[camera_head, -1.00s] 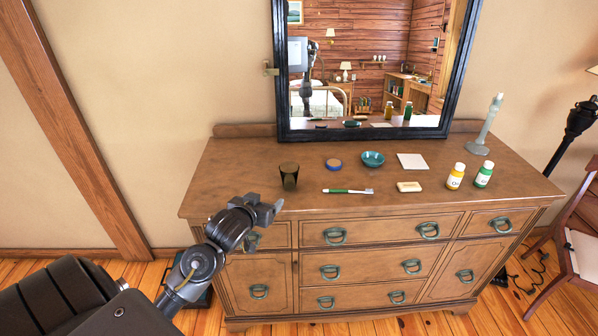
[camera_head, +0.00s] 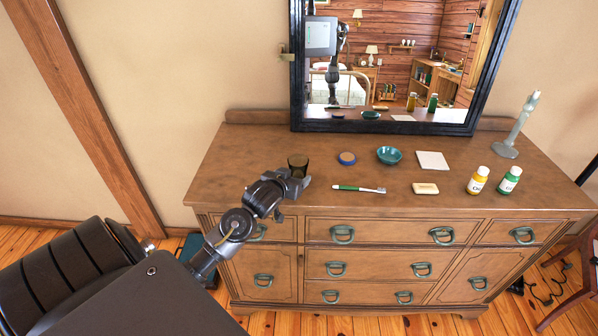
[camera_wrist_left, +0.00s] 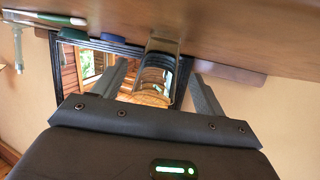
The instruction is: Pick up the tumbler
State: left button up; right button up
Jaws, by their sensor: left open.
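The tumbler (camera_head: 298,162) is a dark brown, see-through cup standing upright near the left end of the dresser top. My left gripper (camera_head: 293,184) is open just in front of it and hides its lower part in the head view. In the left wrist view the picture is upside down, and the tumbler (camera_wrist_left: 158,68) shows between the two spread fingers of the left gripper (camera_wrist_left: 160,78). I cannot tell whether either finger touches it. My right gripper is in neither view.
A black-framed mirror (camera_head: 391,127) stands behind.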

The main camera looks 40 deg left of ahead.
aim_at(295, 175)
pick_arm(q)
jog(key=shift+w+a, duration=0.1)
jog(key=shift+w, duration=0.05)
jog(key=p+x, duration=0.1)
jog(key=x, duration=0.3)
jog(key=shift+w+f+p, duration=0.15)
jog(key=shift+w+p, duration=0.2)
jog(key=shift+p, duration=0.05)
jog(key=shift+c, duration=0.5)
jog(key=c, duration=1)
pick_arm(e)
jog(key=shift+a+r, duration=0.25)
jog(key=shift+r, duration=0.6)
